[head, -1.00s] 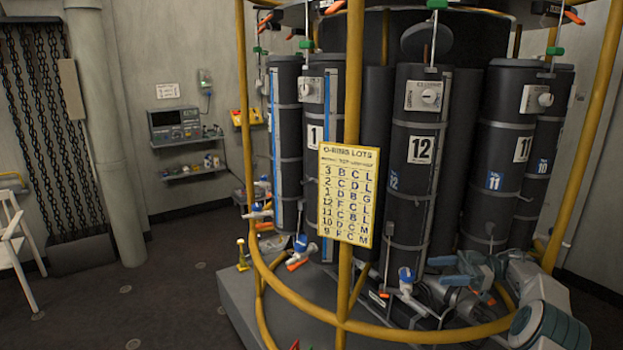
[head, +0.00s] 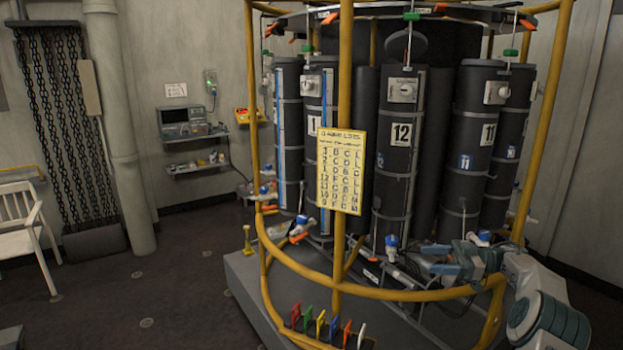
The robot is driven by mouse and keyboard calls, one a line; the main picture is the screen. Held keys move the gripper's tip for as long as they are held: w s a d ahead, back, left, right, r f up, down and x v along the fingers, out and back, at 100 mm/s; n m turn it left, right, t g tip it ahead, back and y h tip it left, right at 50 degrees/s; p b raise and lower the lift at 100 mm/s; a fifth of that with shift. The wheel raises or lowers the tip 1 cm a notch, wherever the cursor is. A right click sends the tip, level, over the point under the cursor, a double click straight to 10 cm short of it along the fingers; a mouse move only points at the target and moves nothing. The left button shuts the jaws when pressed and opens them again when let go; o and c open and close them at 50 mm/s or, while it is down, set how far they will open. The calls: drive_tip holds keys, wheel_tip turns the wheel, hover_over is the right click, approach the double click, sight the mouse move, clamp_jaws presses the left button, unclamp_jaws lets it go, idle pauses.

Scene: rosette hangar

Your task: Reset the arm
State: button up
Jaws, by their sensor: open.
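My gripper (head: 436,262) shows at the lower right in the head view, at the end of my white and teal arm. It points left, near the lower ends of the dark cylinders and close to the yellow rail. Its teal jaws are open, and I see nothing held between them. Valves and pipes behind it make its exact distance from them hard to tell. The rosette of tall dark cylinders, among them number 12 (head: 403,165) and number 11 (head: 478,150), stands behind my gripper.
A yellow tube frame (head: 345,80) surrounds the cylinders and carries a yellow lot chart (head: 341,172). Coloured tags (head: 320,322) stand in a rack at its lower front. A white chair (head: 20,215) and a hanging chain rack (head: 60,120) are at the left. The floor (head: 180,265) between is mostly clear.

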drive_tip(key=w+a+r+m+t+h+b, duration=0.2)
drive_tip(key=w+a+r+m+t+h, duration=0.35)
drive_tip(key=r+t, duration=0.25)
drive_tip(key=w+a+r+m+t+h+b, duration=0.2)
drive_tip(key=w+a+r+m+t+h, duration=0.2)
drive_tip(key=a+r+t, duration=0.3)
drive_tip(key=s+a+f+m+g+h+b, duration=0.1)
drive_tip(key=s+f+g, duration=0.3)
drive_tip(key=s+f, duration=0.4)
drive_tip(key=s+a+f+m+g+h+b, duration=0.2)
drive_tip(key=s+f, duration=0.6)
drive_tip(key=s, duration=1.5)
drive_tip(key=s+a+f+m+g+h+b, duration=0.1)
drive_tip(key=s+f+m+g+h, duration=0.4)
drive_tip(key=s, duration=1)
wheel_tip(320, 180, down, 3)
drive_tip(key=shift+s+a+r+g+b, duration=0.1)
drive_tip(key=shift+s+a+g+b, duration=0.2)
drive_tip(key=shift+g+b, duration=0.65)
drive_tip(key=shift+m+h, duration=0.25)
